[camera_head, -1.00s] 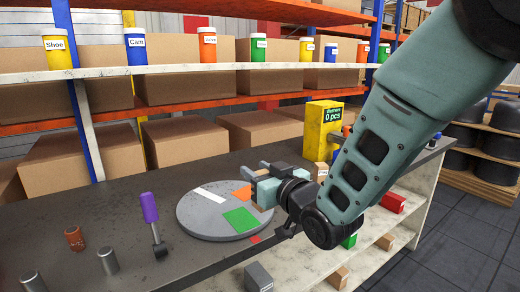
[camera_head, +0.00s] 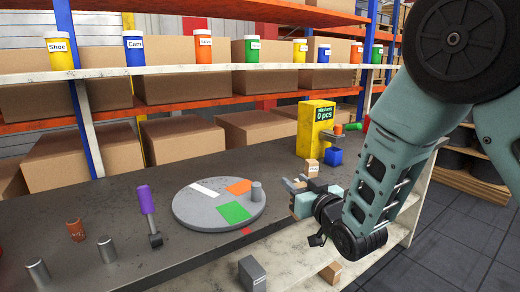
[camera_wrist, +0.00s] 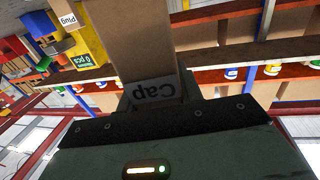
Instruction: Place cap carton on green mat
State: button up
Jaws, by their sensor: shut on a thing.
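The green mat (camera_head: 234,212) lies bare on the front part of a round grey disc (camera_head: 190,217) on the table. My gripper (camera_head: 292,184) is to the right of the disc, over the table. In the wrist view the brown cap carton (camera_wrist: 142,40) is between the jaws, its white "Cap" label upside down near the jaw base. My gripper is shut on it. In the head view I cannot clearly make out the held carton.
A "Plug" carton (camera_wrist: 70,17) and a yellow washer dispenser (camera_head: 314,128) stand beyond my gripper. A purple-handled tool (camera_head: 147,203) stands left of the disc.

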jog(key=d+f+m+t+h, duration=0.15)
jog(key=d+f+h, duration=0.3)
jog(key=d, duration=0.65)
jog(key=d+f+m+h, duration=0.3)
jog(key=d+f, duration=0.3)
jog(key=d, duration=0.6)
jog(key=s+a+f+h, duration=0.1)
jog(key=s+f, duration=0.2)
jog(key=f, duration=0.4)
jog(key=s+a+f+h, duration=0.1)
jog(key=s+f, duration=0.3)
jog(key=f, duration=0.2)
jog(key=s+d+f+y, duration=0.2)
jog(key=s+f, duration=0.1)
jog(key=s, duration=0.5)
jog(key=shift+f, duration=0.4)
jog(key=shift+d, duration=0.1)
